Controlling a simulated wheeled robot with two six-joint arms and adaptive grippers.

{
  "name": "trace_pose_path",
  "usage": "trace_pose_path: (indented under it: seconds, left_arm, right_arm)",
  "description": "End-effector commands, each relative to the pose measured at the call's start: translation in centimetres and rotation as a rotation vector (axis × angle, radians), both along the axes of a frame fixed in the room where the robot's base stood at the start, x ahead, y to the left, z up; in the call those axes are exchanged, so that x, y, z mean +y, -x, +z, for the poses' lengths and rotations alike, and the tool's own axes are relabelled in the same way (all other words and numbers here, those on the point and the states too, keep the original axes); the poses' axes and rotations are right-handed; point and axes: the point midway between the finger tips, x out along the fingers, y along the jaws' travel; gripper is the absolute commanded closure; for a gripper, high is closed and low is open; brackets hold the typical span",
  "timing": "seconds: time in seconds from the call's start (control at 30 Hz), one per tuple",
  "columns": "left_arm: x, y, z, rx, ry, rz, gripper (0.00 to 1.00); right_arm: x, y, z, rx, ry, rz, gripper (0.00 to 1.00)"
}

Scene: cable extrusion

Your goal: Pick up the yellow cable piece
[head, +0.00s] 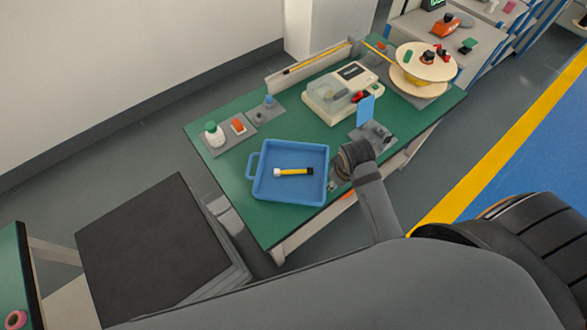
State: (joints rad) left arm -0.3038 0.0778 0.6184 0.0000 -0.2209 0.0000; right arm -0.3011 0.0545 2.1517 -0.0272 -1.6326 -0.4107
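The yellow cable piece (293,171) lies roughly level across the floor of a blue tray (260,193) in the head view. Its middle is yellow, and its ends show pale and dark parts. My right arm comes in from the lower right, and its dark wrist is just beyond the tray's right edge. A small grey part of my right gripper (335,182) seems to show beside that edge, apart from the cable piece. The wrist hides most of this gripper, so its fingers cannot be made out. My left gripper is not in view.
The tray is on a green table (228,177). A blue upright plate (366,109) stands close to my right wrist. A dark-topped block (150,245) is left of the table.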

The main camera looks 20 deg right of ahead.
Motion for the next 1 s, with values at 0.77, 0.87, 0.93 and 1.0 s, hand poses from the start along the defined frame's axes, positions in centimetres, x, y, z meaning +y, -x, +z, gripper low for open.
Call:
trace_pose_path:
  seconds: [0.77, 0.87, 0.93, 1.0]
  left_arm:
    - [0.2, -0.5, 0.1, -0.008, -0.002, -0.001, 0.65]
    - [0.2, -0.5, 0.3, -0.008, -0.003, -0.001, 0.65]
    - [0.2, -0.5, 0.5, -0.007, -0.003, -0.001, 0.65]
    - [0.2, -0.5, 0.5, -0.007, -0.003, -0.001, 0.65]
  right_arm:
    - [5.6, -13.5, -1.4, 0.241, 0.03, 0.899, 0.51]
    - [5.6, -13.3, -2.9, 0.244, 0.028, 0.897, 0.51]
    - [5.6, -13.3, -4.2, 0.243, 0.029, 0.897, 0.51]
    - [5.6, -13.4, -5.3, 0.241, 0.029, 0.896, 0.51]
